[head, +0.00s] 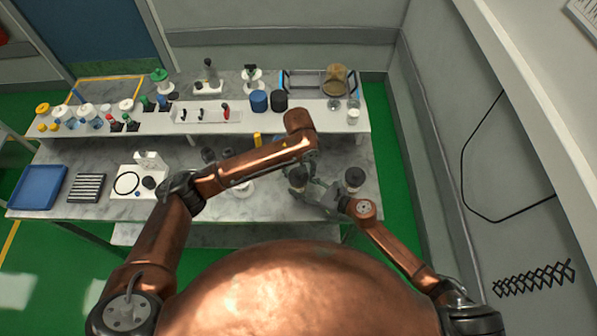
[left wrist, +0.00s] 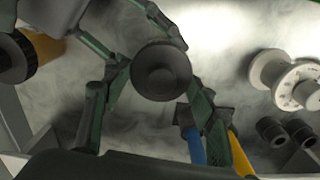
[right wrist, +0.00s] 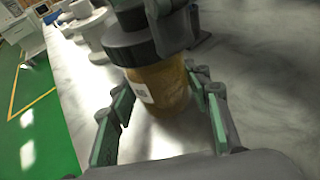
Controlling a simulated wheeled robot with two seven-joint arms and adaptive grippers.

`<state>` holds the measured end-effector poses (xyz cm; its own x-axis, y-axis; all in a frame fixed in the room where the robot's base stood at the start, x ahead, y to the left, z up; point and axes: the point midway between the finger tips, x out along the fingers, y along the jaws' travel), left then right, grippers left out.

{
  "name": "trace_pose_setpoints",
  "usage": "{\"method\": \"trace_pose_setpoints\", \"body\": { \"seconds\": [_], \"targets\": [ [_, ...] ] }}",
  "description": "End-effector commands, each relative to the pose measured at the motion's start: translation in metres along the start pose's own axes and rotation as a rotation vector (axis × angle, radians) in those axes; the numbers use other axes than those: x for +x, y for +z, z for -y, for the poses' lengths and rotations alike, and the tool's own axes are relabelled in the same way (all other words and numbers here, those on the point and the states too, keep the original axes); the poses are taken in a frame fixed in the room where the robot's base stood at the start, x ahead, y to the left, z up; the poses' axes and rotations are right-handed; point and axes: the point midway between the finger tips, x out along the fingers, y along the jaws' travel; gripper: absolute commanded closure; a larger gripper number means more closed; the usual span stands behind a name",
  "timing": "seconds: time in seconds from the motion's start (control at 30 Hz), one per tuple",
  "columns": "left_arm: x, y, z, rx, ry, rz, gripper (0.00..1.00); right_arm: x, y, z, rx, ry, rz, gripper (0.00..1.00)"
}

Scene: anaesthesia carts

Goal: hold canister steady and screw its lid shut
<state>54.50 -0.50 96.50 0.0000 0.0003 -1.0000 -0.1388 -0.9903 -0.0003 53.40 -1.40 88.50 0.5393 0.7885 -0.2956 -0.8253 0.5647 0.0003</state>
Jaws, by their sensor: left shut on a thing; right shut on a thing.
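An amber canister (right wrist: 160,88) with a pale label stands upright on the grey table, with a black lid (right wrist: 128,45) at its top. My right gripper (right wrist: 160,98) is shut around the canister's body from the side. My left gripper (left wrist: 148,85) is above, shut on the lid, which shows as a dark disc (left wrist: 162,70) between its fingers. In the head view my left gripper (head: 305,172) and right gripper (head: 318,194) meet at the canister, which they partly hide. I cannot tell how tightly the lid sits.
Another dark-lidded canister (head: 354,178) stands close to the right; its amber body shows in the left wrist view (left wrist: 48,47). A white spool-like item (left wrist: 285,78) and small dark cylinders (left wrist: 285,132) stand nearby. A raised shelf (head: 240,122) with bottles runs behind. A blue tray (head: 38,187) is far left.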

Motion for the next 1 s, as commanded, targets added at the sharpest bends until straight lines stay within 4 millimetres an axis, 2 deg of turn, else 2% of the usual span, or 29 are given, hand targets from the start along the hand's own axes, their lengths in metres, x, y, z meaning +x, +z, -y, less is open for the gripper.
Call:
{"method": "trace_pose_setpoints", "body": {
  "seconds": [0.1, 0.37, 0.6, 0.83, 0.87, 1.0],
  "targets": [
    [0.0, -0.0002, 0.0001, 0.061, -0.001, 0.0, 0.72, 0.0, -0.0005, 0.0, 0.0, 0.0, -0.001, 0.69],
    [-0.0001, -0.0002, -0.0001, 0.078, -0.001, 0.0, 0.72, -0.0001, -0.0004, 0.0001, 0.0, 0.0, -0.001, 0.69],
    [-0.0006, 0.0, -0.0012, 0.291, -0.001, 0.0, 0.72, -0.0001, -0.0003, 0.0002, 0.0, -0.001, -0.001, 0.69],
    [-0.0004, 0.0002, -0.0015, 0.316, 0.0, 0.0, 0.72, -0.0001, -0.0003, 0.0003, 0.0, -0.001, -0.001, 0.69],
    [-0.0005, 0.0001, -0.0015, 0.316, 0.0, 0.0, 0.46, -0.0001, -0.0004, 0.0004, 0.0, -0.001, -0.001, 0.69],
    [-0.0004, 0.0001, -0.0015, 0.315, 0.0, 0.0, 0.36, -0.0001, -0.0004, 0.0004, 0.0, -0.001, -0.001, 0.69]
  ]
}}
